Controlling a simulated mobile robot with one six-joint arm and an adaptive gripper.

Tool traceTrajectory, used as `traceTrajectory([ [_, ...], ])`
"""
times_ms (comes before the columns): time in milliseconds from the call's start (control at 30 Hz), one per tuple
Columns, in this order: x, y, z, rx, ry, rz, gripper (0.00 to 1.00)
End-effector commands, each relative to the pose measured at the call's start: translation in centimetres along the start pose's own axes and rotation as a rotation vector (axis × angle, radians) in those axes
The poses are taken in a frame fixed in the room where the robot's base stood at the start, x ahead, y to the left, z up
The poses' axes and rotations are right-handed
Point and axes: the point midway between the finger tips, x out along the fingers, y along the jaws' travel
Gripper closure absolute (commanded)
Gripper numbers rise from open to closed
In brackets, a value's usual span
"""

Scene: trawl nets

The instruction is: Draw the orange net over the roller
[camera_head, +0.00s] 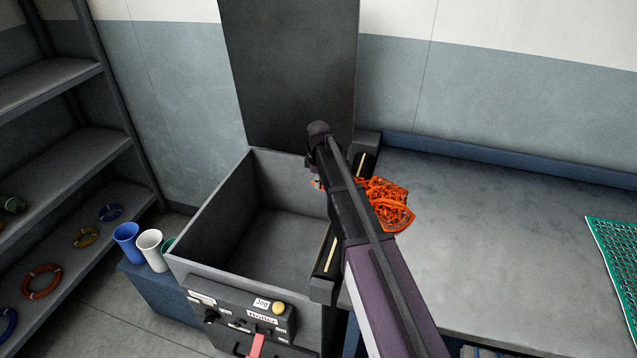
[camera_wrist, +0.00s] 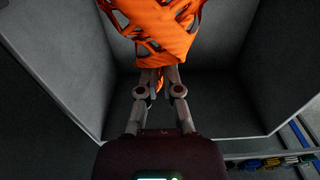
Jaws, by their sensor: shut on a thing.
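The orange net (camera_head: 390,205) lies bunched on the grey table top beside the roller, partly behind my arm in the head view. The roller (camera_head: 328,255) is a dark bar with a pale yellow stripe, between the table and the grey bin; my arm crosses over its middle and hides it. My gripper (camera_wrist: 157,78) is shut on the orange net (camera_wrist: 160,30) in the wrist view, with the bin's grey walls beyond. In the head view my arm hides the fingers; only a small bit of orange shows at the bin side.
The open bin (camera_head: 205,228) is left of the roller, with a control panel (camera_head: 240,318) on its front. A tall dark panel (camera_head: 290,75) stands behind. A green net (camera_head: 612,262) lies at the table's right. Cups (camera_head: 149,248) and shelves (camera_head: 80,170) are at left.

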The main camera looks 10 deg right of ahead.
Motion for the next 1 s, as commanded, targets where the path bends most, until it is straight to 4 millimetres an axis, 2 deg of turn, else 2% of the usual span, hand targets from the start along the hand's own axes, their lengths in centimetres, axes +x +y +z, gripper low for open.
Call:
traceTrajectory([
  [33,0.8,0.0,0.0,0.0,0.0,0.0,1.0],
  [233,2.0,0.0,0.0,0.0,0.0,0.0,1.0],
  [633,2.1,0.0,0.0,0.0,0.0,0.0,1.0],
  [700,2.1,0.0,0.0,0.0,0.0,0.0,0.72],
  [767,2.1,0.0,0.0,0.0,0.0,0.0,0.55],
  [1000,2.1,0.0,0.0,0.0,0.0,0.0,0.53],
])
